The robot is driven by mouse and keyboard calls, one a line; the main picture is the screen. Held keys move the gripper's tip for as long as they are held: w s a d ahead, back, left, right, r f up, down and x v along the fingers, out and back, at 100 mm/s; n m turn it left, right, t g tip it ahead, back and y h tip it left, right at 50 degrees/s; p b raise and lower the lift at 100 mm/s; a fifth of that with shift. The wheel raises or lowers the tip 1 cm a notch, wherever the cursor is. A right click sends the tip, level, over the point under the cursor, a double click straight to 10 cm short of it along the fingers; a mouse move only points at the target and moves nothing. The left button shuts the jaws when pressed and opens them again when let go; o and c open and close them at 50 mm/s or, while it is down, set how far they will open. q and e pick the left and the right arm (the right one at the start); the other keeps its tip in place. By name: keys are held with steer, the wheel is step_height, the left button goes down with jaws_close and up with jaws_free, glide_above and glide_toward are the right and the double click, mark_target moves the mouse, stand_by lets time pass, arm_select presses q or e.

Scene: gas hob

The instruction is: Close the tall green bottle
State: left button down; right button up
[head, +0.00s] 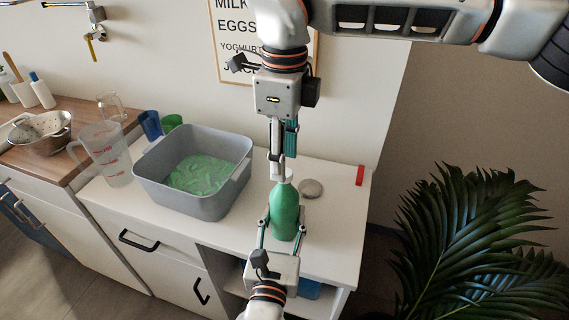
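The tall green bottle (284,212) stands upright near the front edge of the white counter, right of the grey basin. My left gripper (283,222) comes up from the bottom of the head view, with one finger on each side of the bottle's body, shut on it. My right gripper (282,172) points straight down from above, its fingers close together at the bottle's top. A small pale cap (283,176) shows between its fingertips, at the bottle's mouth. The fingers partly hide the cap, and I cannot tell whether it is seated.
A grey basin (150,177) with green contents stands left of the bottle. A grey round disc (311,188) and a red block (360,175) lie to the right. A measuring jug (108,155) and a colander (42,138) are at the left. A plant (480,240) stands beyond the counter's right end.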

step_height(320, 180, up, 9)
steer(key=shift+r, duration=0.2)
arm_select(q)
steer(key=c, duration=1.1)
jaws_free()
steer(key=s+a, duration=0.2)
steer(key=s, duration=1)
